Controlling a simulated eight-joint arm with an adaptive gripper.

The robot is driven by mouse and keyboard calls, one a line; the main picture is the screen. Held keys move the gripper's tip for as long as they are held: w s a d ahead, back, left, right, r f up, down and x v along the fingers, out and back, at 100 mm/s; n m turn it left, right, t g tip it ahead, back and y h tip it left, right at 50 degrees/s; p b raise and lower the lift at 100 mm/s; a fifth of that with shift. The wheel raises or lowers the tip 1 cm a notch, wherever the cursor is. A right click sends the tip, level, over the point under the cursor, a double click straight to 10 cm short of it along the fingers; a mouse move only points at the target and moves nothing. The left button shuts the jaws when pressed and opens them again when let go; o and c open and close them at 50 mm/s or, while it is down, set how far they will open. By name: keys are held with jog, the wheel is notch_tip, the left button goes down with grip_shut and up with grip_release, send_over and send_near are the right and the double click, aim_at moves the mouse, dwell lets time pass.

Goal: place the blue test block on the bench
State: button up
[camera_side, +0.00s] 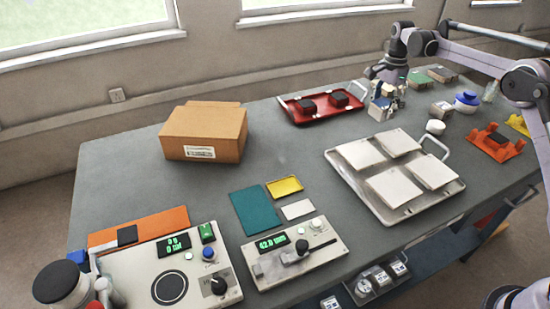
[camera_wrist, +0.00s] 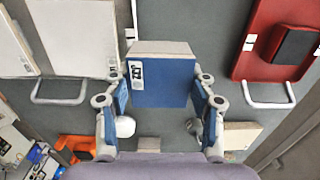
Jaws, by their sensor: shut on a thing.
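The blue test block (camera_wrist: 162,84) fills the middle of the wrist view, with a blue face, a pale top and a small black-and-white label. My gripper (camera_wrist: 161,98) has a finger on each side of the block and is shut on it. In the side view my gripper (camera_side: 384,92) points down over the far part of the grey bench (camera_side: 280,150), behind the metal tray. The block (camera_side: 379,108) shows there small and partly covered by the fingers. I cannot tell whether its underside touches the bench.
A red tray (camera_side: 292,113) with two black blocks lies left of my gripper in the side view. A metal tray (camera_side: 392,214) with several white tiles lies in front. Small boxes, a white roll (camera_side: 435,127) and an orange holder (camera_side: 494,143) stand to the right. A cardboard box (camera_side: 204,132) stands farther left.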

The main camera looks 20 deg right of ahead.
jog(key=shift+w+a+f, duration=0.75)
jog(key=shift+w+a, duration=0.1)
jog(key=shift+f, duration=2)
jog(key=shift+f, duration=0.1)
jog(key=o, duration=1.5)
